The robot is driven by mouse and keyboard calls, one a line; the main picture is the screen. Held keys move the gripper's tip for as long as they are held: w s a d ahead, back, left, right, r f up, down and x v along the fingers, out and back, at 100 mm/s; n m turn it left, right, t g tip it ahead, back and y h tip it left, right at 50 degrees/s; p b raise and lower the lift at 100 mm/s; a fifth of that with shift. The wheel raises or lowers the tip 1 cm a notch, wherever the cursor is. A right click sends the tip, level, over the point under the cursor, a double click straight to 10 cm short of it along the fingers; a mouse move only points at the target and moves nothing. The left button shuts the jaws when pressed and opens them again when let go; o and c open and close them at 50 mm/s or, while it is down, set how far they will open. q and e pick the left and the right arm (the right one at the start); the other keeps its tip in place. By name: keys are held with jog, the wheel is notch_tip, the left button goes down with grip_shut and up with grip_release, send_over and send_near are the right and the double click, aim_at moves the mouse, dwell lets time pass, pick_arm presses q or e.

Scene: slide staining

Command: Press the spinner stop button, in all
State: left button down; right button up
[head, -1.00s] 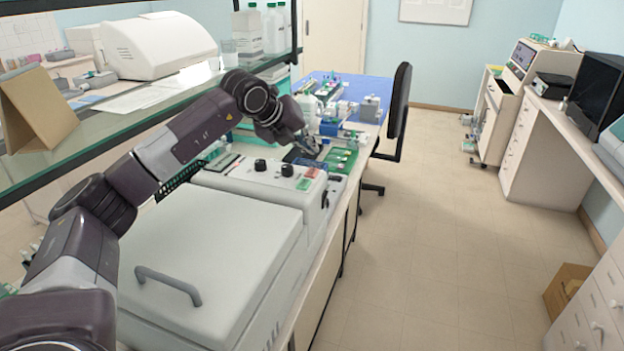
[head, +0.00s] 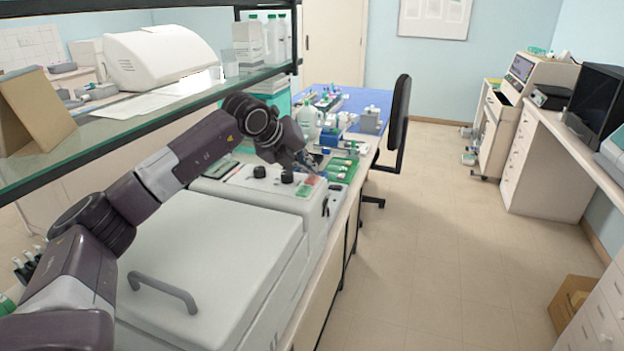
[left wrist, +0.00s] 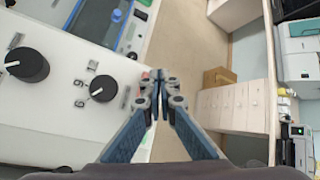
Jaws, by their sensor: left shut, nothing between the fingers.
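The spinner is the white machine with a large closed lid (head: 200,255) and a sloped control panel (head: 235,185). Two black knobs sit on the panel, the left (head: 259,171) and the right (head: 287,176). A red and green button area (head: 310,182) is at the panel's right end. My left gripper (head: 313,170) is shut and empty, with its tips close to this area. In the left wrist view the shut fingertips (left wrist: 159,76) partly cover the buttons, and a bit of red (left wrist: 146,75) shows beside them. I cannot tell whether they touch. My right gripper is not in view.
Behind the spinner is a green tray (head: 340,172) with small items. A glass shelf (head: 120,120) runs above the bench on the left. A black chair (head: 399,115) stands beyond the bench, and the floor (head: 430,220) to the right is clear.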

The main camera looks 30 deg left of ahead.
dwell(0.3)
pick_arm(q)
jog(key=shift+f, duration=0.1)
dwell(0.3)
jog(key=shift+f+b, duration=0.3)
jog(key=shift+b, duration=0.15)
jog(key=shift+f+b, duration=0.35)
jog(key=shift+f, duration=0.1)
jog(key=shift+r, duration=0.1)
dwell(0.5)
jog(key=shift+r, duration=0.2)
jog(key=shift+r+p, duration=0.55)
